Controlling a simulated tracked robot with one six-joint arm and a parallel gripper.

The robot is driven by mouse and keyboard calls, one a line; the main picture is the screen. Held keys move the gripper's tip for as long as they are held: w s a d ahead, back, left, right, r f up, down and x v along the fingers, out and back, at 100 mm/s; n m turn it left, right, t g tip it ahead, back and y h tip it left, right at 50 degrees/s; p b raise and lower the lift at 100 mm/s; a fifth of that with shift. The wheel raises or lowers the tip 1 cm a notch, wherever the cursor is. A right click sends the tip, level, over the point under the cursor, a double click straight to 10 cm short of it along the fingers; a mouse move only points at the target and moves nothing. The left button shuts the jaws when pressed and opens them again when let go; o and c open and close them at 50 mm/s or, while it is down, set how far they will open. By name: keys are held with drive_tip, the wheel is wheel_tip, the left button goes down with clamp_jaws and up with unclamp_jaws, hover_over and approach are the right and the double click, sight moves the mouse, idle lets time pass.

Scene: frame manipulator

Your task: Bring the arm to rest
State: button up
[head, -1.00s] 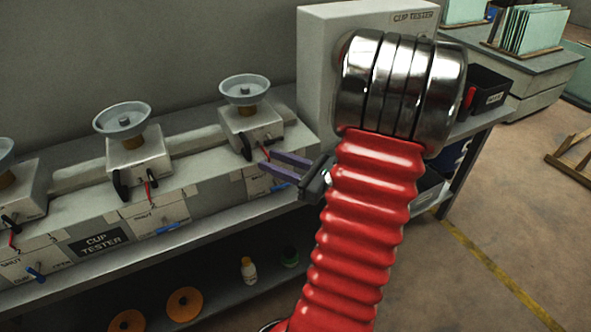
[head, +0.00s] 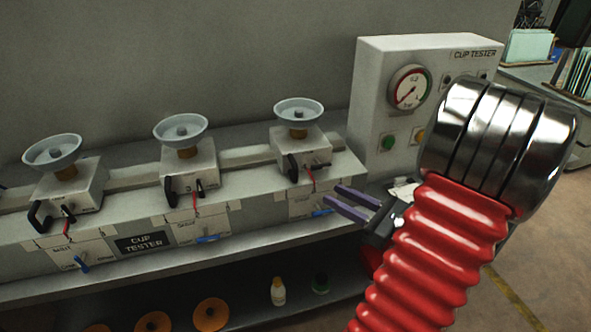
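My arm, a red ribbed sleeve with polished metal rings, fills the right side of the head view. My gripper (head: 331,194) has two purple fingers pointing left, parallel with a gap between them. It is open and nothing shows between the fingers. In the picture the fingertips overlap the front of the cup tester bench (head: 180,262), close to the blue lever (head: 322,212) under the rightmost station. I cannot tell whether they touch it.
Three grey cups (head: 180,129) stand on box-shaped stations with black handles along the bench. A white control box (head: 373,120) with a gauge (head: 410,88) stands behind my arm. A lower shelf holds orange rings (head: 210,314) and a small bottle (head: 278,291). Floor shows at right.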

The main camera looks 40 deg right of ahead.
drive_tip(key=shift+w+a, duration=0.1)
drive_tip(key=w+a+n+g+y, duration=0.25)
drive_tip(key=a+n+g, duration=0.2)
drive_tip(key=a, duration=0.45)
drive_tip(key=w+a+n+g+y, duration=0.2)
drive_tip(key=a+n+g+y, duration=0.15)
drive_tip(key=a+n, duration=0.4)
drive_tip(key=s+a+f+n+g+h, duration=0.1)
drive_tip(key=s+a+n+g+h, duration=0.2)
drive_tip(key=a+n, duration=0.35)
drive_tip(key=s+a+n+g+h, duration=0.1)
drive_tip(key=s+a+n+g, duration=0.1)
drive_tip(key=a+n+g, duration=0.35)
drive_tip(key=a+r+n+t+h, duration=0.3)
drive_tip(key=r+n, duration=0.3)
drive_tip(key=n, duration=0.4)
drive_tip(key=shift+a+r+t+h, duration=0.3)
drive_tip(key=shift+a+t+h, duration=0.1)
drive_tip(key=shift+t+h, duration=0.35)
